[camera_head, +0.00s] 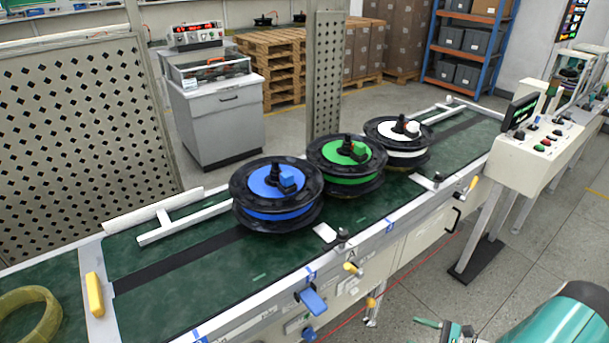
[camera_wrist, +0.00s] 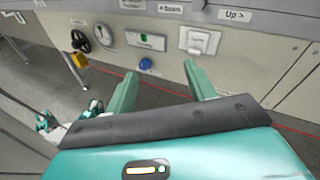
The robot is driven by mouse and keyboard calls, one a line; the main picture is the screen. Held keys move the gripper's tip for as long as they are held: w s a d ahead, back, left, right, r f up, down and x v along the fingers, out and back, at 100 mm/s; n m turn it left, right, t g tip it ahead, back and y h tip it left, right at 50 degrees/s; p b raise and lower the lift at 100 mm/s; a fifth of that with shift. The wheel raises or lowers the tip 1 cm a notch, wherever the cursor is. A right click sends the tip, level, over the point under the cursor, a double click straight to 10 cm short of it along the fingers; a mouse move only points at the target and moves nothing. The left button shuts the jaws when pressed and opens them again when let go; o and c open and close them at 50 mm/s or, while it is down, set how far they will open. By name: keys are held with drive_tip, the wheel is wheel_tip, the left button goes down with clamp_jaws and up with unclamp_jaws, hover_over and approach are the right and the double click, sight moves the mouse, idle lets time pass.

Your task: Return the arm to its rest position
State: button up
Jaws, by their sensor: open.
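My gripper (camera_wrist: 160,88) shows in the wrist view with its two green fingers spread apart and nothing between them.
The bench front carries protruding levers, among them a blue one (camera_head: 312,301) and a yellow one (camera_head: 353,268). A control console (camera_head: 540,140) stands at the right. A yellow ring (camera_head: 30,318) lies at the bench's left end.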

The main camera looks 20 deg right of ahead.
drive_tip(key=w+a+r+n+g+h, duration=0.25)
drive_tip(key=a+r+n+g, duration=0.4)
drive_tip(key=r, duration=0.55)
drive_tip(key=w+a+r+n+g+h, duration=0.2)
drive_tip(key=w+a+r+n+g, duration=0.4)
drive_tip(key=r, duration=0.7)
drive_tip(key=s+a+r+n+t+h, duration=0.3)
drive_tip(key=s+a+r+n, duration=0.3)
drive_tip(key=a+r, duration=0.2)
drive_tip(key=s+a+r+n+t+h, duration=0.3)
drive_tip(key=s+a+r+n, duration=0.3)
drive_tip(key=a+r, duration=0.3)
drive_tip(key=shift+a+r+h, duration=0.3)
drive_tip(key=shift+r+h, duration=0.25)
drive_tip(key=shift+h, duration=0.1)
drive_tip(key=shift+c, duration=0.4)
drive_tip(key=c, duration=0.3)
drive_tip(key=shift+a, duration=0.1)
